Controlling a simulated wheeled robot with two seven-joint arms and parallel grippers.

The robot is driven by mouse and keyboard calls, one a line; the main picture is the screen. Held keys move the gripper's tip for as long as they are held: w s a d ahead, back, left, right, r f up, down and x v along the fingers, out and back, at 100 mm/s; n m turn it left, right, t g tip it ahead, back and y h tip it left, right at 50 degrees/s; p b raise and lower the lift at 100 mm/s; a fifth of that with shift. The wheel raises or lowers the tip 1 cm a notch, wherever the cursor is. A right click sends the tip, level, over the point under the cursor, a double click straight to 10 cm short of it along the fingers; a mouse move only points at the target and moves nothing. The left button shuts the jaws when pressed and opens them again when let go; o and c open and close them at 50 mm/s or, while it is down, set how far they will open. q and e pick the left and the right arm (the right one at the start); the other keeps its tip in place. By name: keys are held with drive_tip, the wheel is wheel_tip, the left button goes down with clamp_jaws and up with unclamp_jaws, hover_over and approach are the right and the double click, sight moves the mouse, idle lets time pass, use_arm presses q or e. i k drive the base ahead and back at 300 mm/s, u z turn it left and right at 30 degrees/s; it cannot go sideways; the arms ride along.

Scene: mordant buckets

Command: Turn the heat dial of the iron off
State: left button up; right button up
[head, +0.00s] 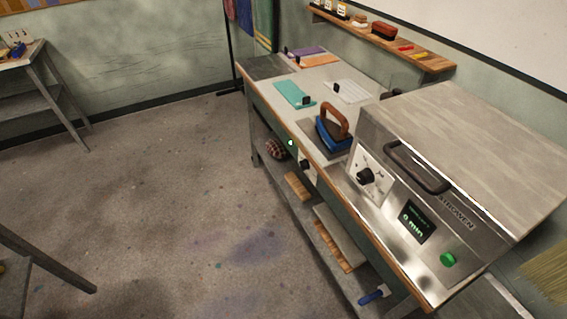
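The iron (328,133) has a blue body and a brown handle. It sits on a dark plate (313,148) on the bench, left of the steel oven. A black dial (305,163) on a pale panel is on the bench front just below the iron. A small green light (290,142) glows beside that dial. The dial's markings are too small to read, and I cannot tell its setting. Neither of my grippers is in view.
The steel oven (440,205) has its own black knob (366,176), a bar handle (417,168), a lit display (412,220) and a green button (447,259). Colored sheets lie on the bench's far end. The floor (180,210) left of the bench is clear.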

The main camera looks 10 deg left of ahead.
sight(304, 165)
drive_tip(key=z, duration=0.1)
drive_tip(key=k, duration=0.45)
drive_tip(key=u, duration=0.6)
drive_tip(key=i, duration=0.8)
drive_tip(key=z, duration=0.6)
drive_tip(key=i, duration=0.5)
drive_tip(key=z, duration=0.5)
